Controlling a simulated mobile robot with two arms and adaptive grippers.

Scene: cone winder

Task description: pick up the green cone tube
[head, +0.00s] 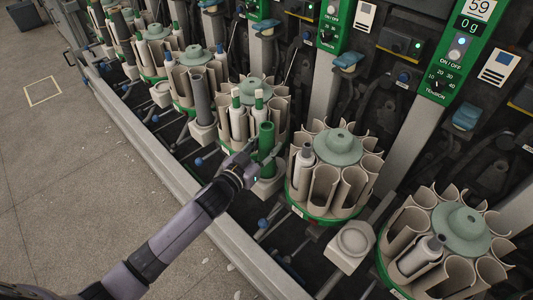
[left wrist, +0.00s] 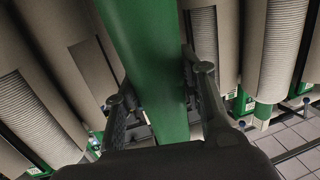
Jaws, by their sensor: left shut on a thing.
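The green cone tube (head: 266,138) stands upright in the middle of the head view, above a beige square holder (head: 267,187) at the front of the machine. My left gripper (head: 265,159) reaches in from the lower left and is shut on the tube's lower part. In the left wrist view the green tube (left wrist: 148,60) runs between the two fingers of my left gripper (left wrist: 160,90), one on each side. The tube's lower end is hidden by the gripper, so I cannot tell whether it touches the holder. My right gripper is not in view.
Round magazines with beige pockets stand close by, one at the right (head: 335,180) and one behind the tube (head: 254,95). A dark grey tube (head: 201,100) stands to the left. An empty holder (head: 351,244) is at lower right.

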